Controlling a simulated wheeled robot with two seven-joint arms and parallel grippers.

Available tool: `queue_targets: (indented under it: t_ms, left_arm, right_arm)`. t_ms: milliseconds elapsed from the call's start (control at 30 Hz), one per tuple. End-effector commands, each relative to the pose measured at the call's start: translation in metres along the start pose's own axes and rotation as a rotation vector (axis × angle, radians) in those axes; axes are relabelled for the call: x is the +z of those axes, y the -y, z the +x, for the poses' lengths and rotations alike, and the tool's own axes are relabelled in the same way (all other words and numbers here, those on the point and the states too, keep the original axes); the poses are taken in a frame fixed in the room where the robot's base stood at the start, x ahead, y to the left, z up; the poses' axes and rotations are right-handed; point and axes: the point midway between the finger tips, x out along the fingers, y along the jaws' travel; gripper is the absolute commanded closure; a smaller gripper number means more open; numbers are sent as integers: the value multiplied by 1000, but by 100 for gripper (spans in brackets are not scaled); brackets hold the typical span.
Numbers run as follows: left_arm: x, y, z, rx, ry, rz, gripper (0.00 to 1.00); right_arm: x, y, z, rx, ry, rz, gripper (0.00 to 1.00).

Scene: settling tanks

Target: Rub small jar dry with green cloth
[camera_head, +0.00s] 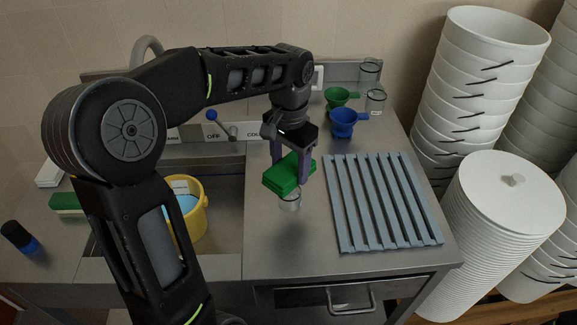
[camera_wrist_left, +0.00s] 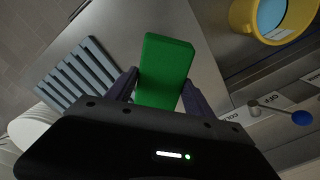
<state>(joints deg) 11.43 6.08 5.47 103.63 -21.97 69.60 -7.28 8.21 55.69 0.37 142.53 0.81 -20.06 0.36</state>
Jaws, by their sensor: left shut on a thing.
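The green cloth (camera_head: 287,173) looks like a thick folded pad. My left gripper (camera_head: 291,166) is shut on it, with a finger at each side, and holds it over the steel counter. The cloth also shows between the fingers in the left wrist view (camera_wrist_left: 166,70). A small clear glass jar (camera_head: 290,204) stands on the counter directly below the cloth in the head view. The cloth hides the jar's top, and I cannot tell whether they touch. The jar is hidden in the left wrist view. My right gripper is not in view.
A blue-grey slatted rack (camera_head: 384,203) lies right of the jar. Behind it are green (camera_head: 338,97) and blue (camera_head: 343,120) funnels and two clear glasses (camera_head: 375,101). A yellow bucket (camera_head: 197,222) stands in the sink at left. White bucket stacks (camera_head: 489,60) stand at right.

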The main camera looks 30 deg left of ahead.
Motion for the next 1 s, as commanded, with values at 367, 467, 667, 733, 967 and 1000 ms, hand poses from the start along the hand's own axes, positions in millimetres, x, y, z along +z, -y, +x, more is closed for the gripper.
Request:
queue_targets:
  t_ms: [367,467,667,733,967,1000]
  left_arm:
    - [-3,-2,-32,0,0,1,77]
    - [-3,-2,-33,0,0,1,77]
    - [-3,-2,-32,0,0,1,77]
    - [-3,-2,-32,0,0,1,77]
    - [-3,-2,-33,0,0,0,77]
    - [-2,-2,-32,0,0,0,77]
  right_arm:
    - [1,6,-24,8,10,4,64]
    - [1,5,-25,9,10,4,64]
    - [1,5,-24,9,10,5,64]
    - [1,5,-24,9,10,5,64]
    - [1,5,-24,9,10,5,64]
    - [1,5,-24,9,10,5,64]
